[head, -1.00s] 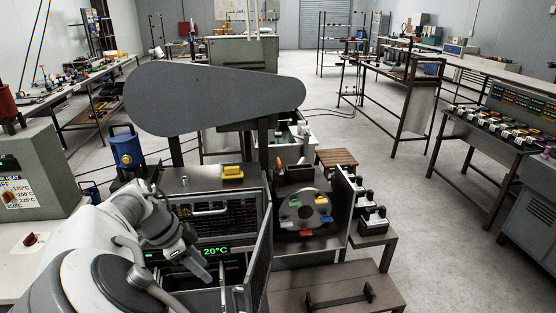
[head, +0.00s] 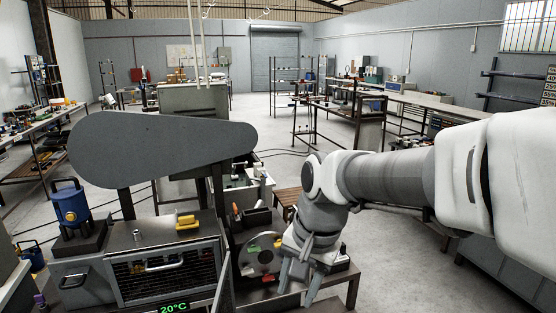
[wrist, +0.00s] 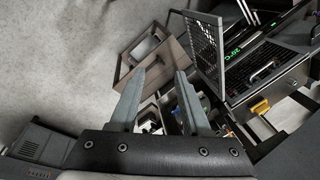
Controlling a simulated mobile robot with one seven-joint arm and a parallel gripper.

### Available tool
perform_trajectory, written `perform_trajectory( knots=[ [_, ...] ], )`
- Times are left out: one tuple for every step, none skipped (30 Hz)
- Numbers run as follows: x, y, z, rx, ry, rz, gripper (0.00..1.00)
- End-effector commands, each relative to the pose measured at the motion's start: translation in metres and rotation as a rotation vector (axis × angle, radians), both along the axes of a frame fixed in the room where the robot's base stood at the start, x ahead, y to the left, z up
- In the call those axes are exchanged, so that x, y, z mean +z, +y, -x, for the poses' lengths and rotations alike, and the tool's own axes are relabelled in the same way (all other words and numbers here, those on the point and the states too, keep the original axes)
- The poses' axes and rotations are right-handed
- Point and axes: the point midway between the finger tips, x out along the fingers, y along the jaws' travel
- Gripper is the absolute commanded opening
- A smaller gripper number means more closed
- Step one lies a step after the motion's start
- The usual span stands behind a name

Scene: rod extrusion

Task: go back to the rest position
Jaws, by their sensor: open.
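My gripper (head: 296,278) is in front of the right part of the extrusion machine in the head view, fingers pointing down. Its two fingers are apart and nothing is between them. The wrist view also shows the two spread fingers (wrist: 160,95), with the floor and the machine beyond them. My arm reaches in from the right edge of the head view, bent down at the wrist.
The oven box (head: 163,270) with a barred front and a 20°C display stands at lower left. A disc with coloured tabs (head: 259,258) is just left of my gripper. A grey guard (head: 160,150) rises above. Open floor (head: 395,265) lies to the right.

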Motion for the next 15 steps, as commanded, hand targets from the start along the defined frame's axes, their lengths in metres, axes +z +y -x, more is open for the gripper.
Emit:
perform_trajectory(
  knots=[
    [0.008, -0.014, 0.010, 0.026, -0.037, -0.007, 0.47],
    [0.011, -0.021, 0.015, 0.047, -0.056, -0.007, 0.47],
    [0.015, -0.030, 0.022, 0.076, -0.084, -0.003, 0.47],
    [0.017, -0.036, 0.028, 0.098, -0.107, 0.001, 0.47],
    [0.020, -0.042, 0.034, 0.118, -0.129, 0.009, 0.47],
    [0.023, -0.049, 0.042, 0.147, -0.158, 0.021, 0.47],
    [0.024, -0.055, 0.048, 0.167, -0.180, 0.032, 0.47],
    [0.026, -0.060, 0.054, 0.187, -0.202, 0.045, 0.47],
    [0.027, -0.067, 0.062, 0.216, -0.230, 0.065, 0.47],
    [0.028, -0.072, 0.068, 0.235, -0.251, 0.082, 0.47],
    [0.029, -0.077, 0.073, 0.254, -0.271, 0.101, 0.47],
    [0.029, -0.083, 0.080, 0.277, -0.294, 0.127, 0.47],
    [0.029, -0.086, 0.086, 0.294, -0.310, 0.147, 0.47],
    [0.029, -0.090, 0.091, 0.310, -0.325, 0.167, 0.47],
    [0.028, -0.094, 0.096, 0.329, -0.341, 0.192, 0.47]
  ],
)
